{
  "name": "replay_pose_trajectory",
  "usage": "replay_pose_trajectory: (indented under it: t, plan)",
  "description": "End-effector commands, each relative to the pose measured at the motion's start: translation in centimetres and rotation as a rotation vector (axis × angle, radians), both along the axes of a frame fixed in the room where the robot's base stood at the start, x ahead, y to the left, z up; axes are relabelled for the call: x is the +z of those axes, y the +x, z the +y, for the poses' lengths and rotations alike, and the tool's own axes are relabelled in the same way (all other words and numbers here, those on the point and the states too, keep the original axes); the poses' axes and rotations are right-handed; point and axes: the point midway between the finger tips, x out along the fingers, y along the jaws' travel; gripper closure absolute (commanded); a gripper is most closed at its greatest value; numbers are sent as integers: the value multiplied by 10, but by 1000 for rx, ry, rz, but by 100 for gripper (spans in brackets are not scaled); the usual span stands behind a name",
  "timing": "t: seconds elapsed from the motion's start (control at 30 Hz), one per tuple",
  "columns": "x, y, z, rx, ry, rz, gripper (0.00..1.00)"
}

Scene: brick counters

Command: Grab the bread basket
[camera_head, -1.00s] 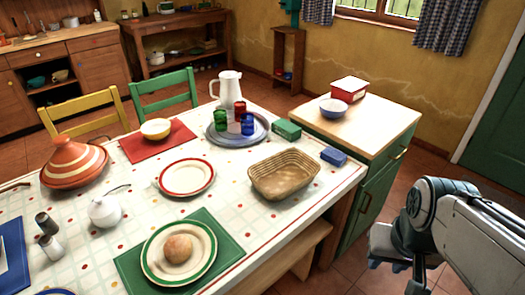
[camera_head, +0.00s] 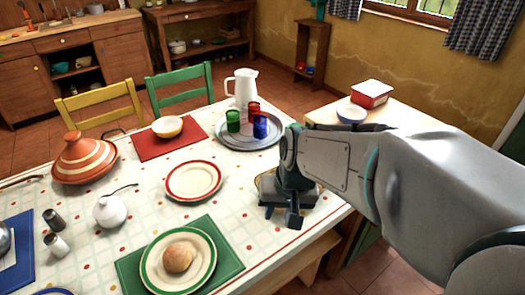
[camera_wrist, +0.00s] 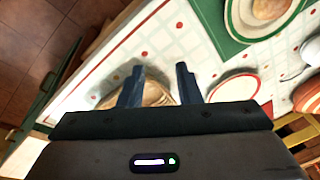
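The bread basket (camera_head: 265,183) is a tan woven oval tray near the table's right edge. In the head view my arm and gripper (camera_head: 283,217) hide most of it, and only its left rim shows. In the wrist view the basket (camera_wrist: 156,93) lies below and between my two dark fingers. My gripper (camera_wrist: 160,85) is open, with the fingers spread apart over the basket. I cannot tell whether a finger touches the rim. No bread shows in the visible part of the basket.
A red-rimmed plate (camera_head: 194,181) lies left of the basket. A green-rimmed plate (camera_head: 152,279) with a bread roll (camera_head: 178,259) is in front. A metal tray (camera_head: 222,137) with coloured glasses and a white jug (camera_head: 243,86) stands behind. A side counter (camera_head: 318,112) adjoins the table.

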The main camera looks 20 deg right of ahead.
Motion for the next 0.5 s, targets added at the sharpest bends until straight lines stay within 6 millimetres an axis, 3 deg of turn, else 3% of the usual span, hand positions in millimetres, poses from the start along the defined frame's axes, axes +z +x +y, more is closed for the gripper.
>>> replay_pose_trajectory:
  t: [0.03, 0.23, 0.5]
  plan:
    - [15, 12, -6, -88, 41, 15, 69]
    - [18, 58, -46, -493, 169, 35, 69]
    - [3, 82, -111, -925, 205, 36, 69]
